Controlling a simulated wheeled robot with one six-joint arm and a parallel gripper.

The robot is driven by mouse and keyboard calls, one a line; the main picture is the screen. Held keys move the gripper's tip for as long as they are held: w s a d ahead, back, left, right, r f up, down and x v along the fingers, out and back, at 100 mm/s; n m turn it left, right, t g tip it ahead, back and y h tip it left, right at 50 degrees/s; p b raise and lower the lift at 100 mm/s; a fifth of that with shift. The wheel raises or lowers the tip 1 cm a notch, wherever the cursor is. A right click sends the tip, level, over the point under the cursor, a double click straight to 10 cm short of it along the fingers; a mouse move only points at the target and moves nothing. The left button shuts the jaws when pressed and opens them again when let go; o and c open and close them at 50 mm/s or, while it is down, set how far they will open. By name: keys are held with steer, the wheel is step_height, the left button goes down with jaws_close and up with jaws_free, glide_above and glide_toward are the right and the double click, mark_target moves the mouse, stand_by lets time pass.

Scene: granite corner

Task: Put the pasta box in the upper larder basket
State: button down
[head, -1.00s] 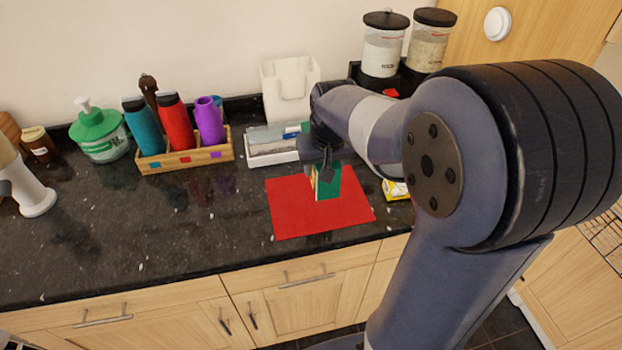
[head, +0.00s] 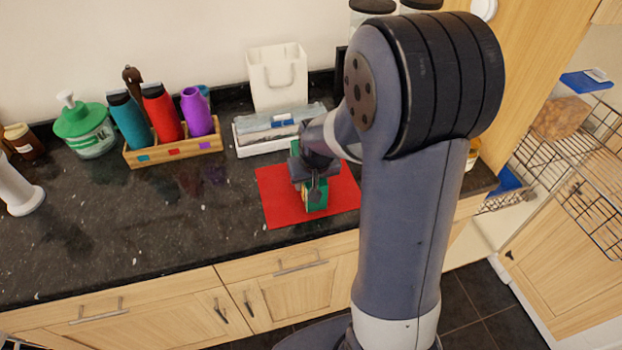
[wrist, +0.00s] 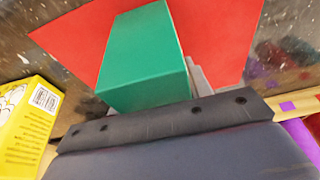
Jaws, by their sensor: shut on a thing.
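The pasta box, a green box (head: 317,196) with a pale narrow side, is upright between the jaws of my gripper (head: 314,183). It is over the red mat (head: 276,198) on the dark counter; I cannot tell whether its base touches the mat. In the wrist view the green box (wrist: 143,60) fills the space beyond the gripper (wrist: 160,118), with the red mat (wrist: 215,35) behind it. My gripper is shut on it. The upper larder basket (head: 590,190), of wire, stands at the right, partly cut off by the frame.
A yellow box (wrist: 28,112) is close by in the wrist view. A wooden bottle tray (head: 175,150), a white tray (head: 262,143) and a white holder (head: 277,78) stand behind the mat. A blue-topped item (head: 585,82) and a brown pack (head: 560,117) are at the larder.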

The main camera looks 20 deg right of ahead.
steer(key=c, duration=1.1)
jaws_free()
steer(key=shift+f, duration=0.15)
steer(key=shift+c, duration=0.2)
steer(key=o, duration=0.5)
steer(key=shift+c, duration=0.2)
